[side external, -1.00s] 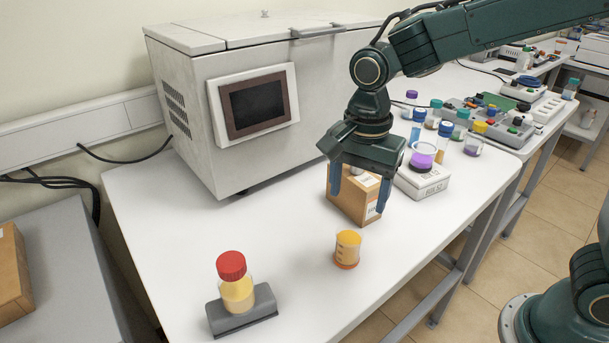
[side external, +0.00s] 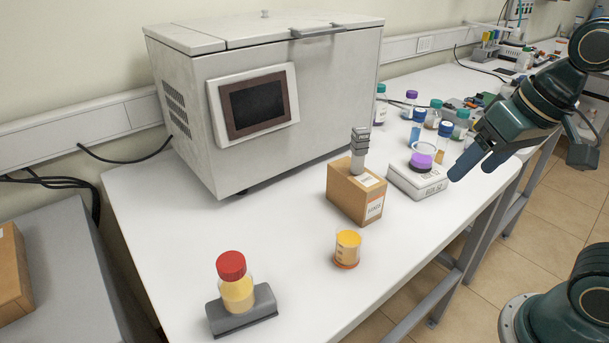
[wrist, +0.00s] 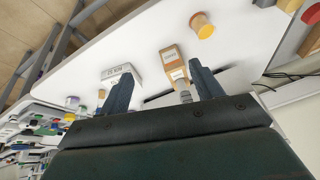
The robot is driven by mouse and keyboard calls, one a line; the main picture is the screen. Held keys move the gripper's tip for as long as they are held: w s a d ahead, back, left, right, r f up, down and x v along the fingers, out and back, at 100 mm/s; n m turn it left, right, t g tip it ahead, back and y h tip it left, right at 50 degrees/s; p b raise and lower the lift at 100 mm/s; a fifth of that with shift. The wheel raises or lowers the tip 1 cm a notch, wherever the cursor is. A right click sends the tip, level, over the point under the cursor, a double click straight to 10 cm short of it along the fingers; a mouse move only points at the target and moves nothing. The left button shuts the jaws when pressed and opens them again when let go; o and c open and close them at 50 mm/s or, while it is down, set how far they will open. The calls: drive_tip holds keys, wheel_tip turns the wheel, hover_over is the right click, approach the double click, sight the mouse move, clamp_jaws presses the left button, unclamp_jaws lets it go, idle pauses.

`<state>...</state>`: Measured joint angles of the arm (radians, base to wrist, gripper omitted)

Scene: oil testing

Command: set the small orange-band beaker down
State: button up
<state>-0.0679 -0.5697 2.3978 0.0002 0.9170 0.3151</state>
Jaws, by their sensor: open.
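The small orange-band beaker (side external: 347,249) stands upright on the white table, near its front edge. It holds yellow-orange contents and has an orange band at its base. It also shows in the wrist view (wrist: 202,26).
A cardboard box (side external: 355,193) with a grey item on top stands behind the beaker. A red-capped bottle (side external: 236,286) sits in a grey holder (side external: 243,318) at front left. A large white machine (side external: 200,110) stands behind.

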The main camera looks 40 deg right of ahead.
drive_tip(key=shift+s+d+f+n+t, duration=0.1)
drive_tip(key=shift+s+d+n+t, duration=0.2)
drive_tip(key=shift+s+n, duration=0.5)
drive_tip(key=shift+s+d+f+n+t, duration=0.1)
drive_tip(key=shift+s+d+n+t, duration=0.1)
drive_tip(key=shift+s+d+n, duration=0.55)
drive_tip(key=shift+s+a, duration=0.15)
drive_tip(key=shift+a, duration=0.2)
